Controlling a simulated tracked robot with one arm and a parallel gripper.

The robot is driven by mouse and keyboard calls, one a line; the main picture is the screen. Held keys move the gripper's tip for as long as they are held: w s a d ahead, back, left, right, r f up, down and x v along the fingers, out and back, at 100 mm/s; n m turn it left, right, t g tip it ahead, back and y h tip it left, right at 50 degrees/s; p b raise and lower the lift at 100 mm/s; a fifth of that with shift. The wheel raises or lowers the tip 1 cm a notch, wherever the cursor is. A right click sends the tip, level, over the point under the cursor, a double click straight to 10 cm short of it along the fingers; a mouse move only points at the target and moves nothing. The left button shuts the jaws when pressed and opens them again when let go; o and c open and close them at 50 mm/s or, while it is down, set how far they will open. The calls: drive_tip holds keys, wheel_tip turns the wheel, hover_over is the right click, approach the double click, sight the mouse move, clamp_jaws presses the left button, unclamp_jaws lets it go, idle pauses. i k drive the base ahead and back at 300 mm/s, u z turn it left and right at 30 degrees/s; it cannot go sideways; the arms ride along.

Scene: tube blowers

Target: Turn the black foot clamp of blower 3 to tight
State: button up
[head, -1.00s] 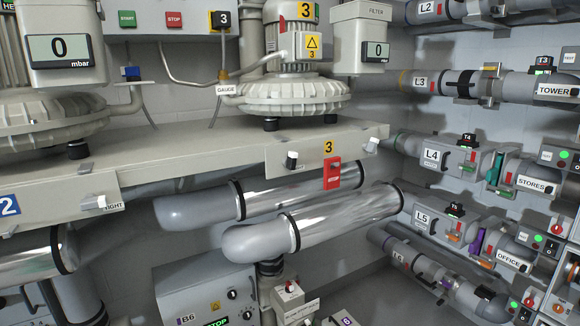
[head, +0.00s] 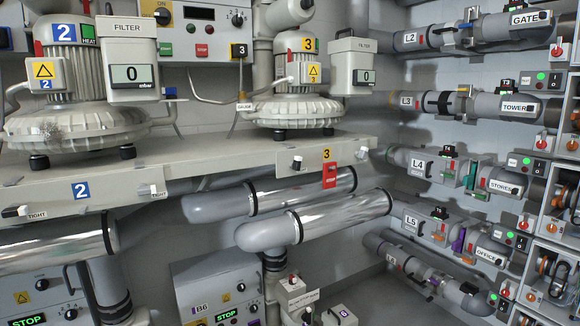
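Blower 3 (head: 290,108) is a cream ribbed machine with a yellow number 3, standing on dark feet on a cream shelf (head: 215,155). On the shelf's front edge below it, a small black clamp with a pale top (head: 297,163) sits left of the yellow 3 plate (head: 326,154). A white clamp (head: 364,147) sits further right on the same edge. The black clamp is too small to read its setting, and no label is legible beside it. My gripper is not in view.
Blower 2 (head: 70,125) stands left on the shelf, with white clamps (head: 150,190) marked TIGHT below it. Silver pipes (head: 330,215) run under the shelf. Labelled pipes and valves (head: 470,105) line the right wall.

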sight(295, 164)
drive_tip(key=u, duration=0.4)
drive_tip(key=i, duration=1.35)
drive_tip(key=z, duration=0.5)
